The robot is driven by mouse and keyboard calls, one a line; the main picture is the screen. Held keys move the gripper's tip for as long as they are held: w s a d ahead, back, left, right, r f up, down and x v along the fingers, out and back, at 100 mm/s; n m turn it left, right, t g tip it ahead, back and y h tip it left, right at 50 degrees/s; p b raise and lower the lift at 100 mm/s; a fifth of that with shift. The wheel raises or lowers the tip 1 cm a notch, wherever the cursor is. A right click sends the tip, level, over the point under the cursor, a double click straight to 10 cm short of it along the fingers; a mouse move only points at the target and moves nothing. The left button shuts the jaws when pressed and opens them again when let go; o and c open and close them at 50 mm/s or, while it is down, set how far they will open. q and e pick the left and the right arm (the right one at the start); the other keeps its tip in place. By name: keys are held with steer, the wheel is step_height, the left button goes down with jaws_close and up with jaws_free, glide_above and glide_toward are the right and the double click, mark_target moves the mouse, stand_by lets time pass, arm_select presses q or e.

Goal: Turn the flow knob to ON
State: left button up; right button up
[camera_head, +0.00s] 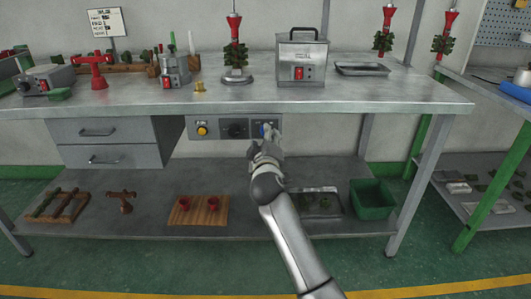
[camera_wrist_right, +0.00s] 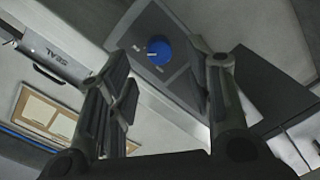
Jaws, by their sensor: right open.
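The control panel (camera_head: 218,122) hangs under the front edge of the workbench. On it are a yellow knob (camera_head: 202,131), a black dial (camera_head: 236,130) and, at the right end, a blue knob, largely hidden behind my right gripper (camera_head: 266,136) in the head view. In the right wrist view the round blue knob (camera_wrist_right: 158,50) has a small white mark and sits on a grey plate. My right gripper's fingers (camera_wrist_right: 158,66) are spread apart, one on each side of the knob in the picture, with nothing between them. I cannot tell whether they touch it. My left gripper is out of view.
The workbench top (camera_head: 380,97) runs above the panel. A drawer unit (camera_head: 110,142) is left of it. The lower shelf (camera_head: 150,180) carries a wooden board (camera_head: 190,218) and a green bin (camera_head: 372,198). A grey metal box (camera_head: 302,55) stands on top.

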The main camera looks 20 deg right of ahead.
steer(key=v, duration=0.7)
steer(key=shift+s, duration=0.25)
steer(key=shift+a, duration=0.1)
